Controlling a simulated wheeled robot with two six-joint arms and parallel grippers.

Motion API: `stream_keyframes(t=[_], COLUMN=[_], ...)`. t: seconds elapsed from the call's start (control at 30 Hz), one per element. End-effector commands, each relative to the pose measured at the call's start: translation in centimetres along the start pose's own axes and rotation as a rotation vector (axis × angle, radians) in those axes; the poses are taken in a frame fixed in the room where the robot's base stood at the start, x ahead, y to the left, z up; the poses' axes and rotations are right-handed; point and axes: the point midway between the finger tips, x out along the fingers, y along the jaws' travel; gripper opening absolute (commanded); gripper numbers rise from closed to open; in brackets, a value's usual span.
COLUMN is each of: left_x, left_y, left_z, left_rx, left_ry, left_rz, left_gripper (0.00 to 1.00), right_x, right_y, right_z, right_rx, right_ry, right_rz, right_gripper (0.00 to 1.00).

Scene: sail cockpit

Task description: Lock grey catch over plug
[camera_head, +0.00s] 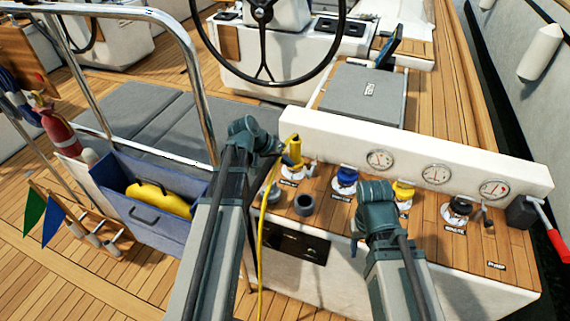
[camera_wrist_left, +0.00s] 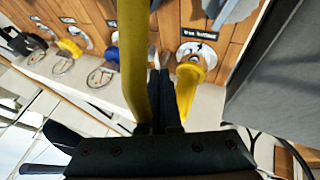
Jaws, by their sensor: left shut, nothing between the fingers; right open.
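The yellow plug (camera_head: 294,152) stands at the left end of the wooden console top, beside a white plate with a label. Its yellow cable (camera_head: 262,240) hangs down the console front. In the left wrist view the plug (camera_wrist_left: 187,88) is just right of my fingertips, and the cable crosses close to the camera. My left gripper (camera_head: 274,148) is shut and empty, close to the plug; I cannot tell if it touches. A grey part (camera_head: 269,193) near the plug may be the catch; its state is unclear. My right gripper (camera_head: 374,202) is open over the console, its fingers mostly hidden.
A grey cup (camera_head: 304,204) stands in front of the plug. Blue-capped (camera_head: 346,176), yellow-capped (camera_head: 403,190) and black (camera_head: 459,208) fittings line the console to the right. A white gauge panel (camera_head: 437,160) rises behind. A steel rail (camera_head: 190,70) and blue bin (camera_head: 150,222) are at left.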

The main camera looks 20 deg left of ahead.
Motion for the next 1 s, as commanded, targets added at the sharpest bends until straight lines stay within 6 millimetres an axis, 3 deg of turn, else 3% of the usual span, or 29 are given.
stream_keyframes(t=[0.03,0.2,0.4,1.0], left_x=[1.4,4.2,6.7,7.1], left_y=[-0.2,-0.3,-0.2,0.2], left_z=[0.2,0.2,0.1,0.2], left_rx=[0.001,0.002,0.001,-0.014], left_ry=[-0.001,-0.002,-0.001,0.005], left_rz=[0.001,0.001,0.000,-0.007], left_gripper=[0.00,0.00,0.00,0.00], right_x=[1.3,3.5,5.5,5.7], right_y=[-0.1,-0.3,-0.5,-0.5], right_z=[-0.1,-0.2,-0.3,-0.3], right_rx=[0.000,0.000,0.000,0.000], right_ry=[0.000,0.000,0.000,0.000], right_rz=[0.000,0.000,0.000,0.000], right_gripper=[0.50,0.50,0.50,0.50])
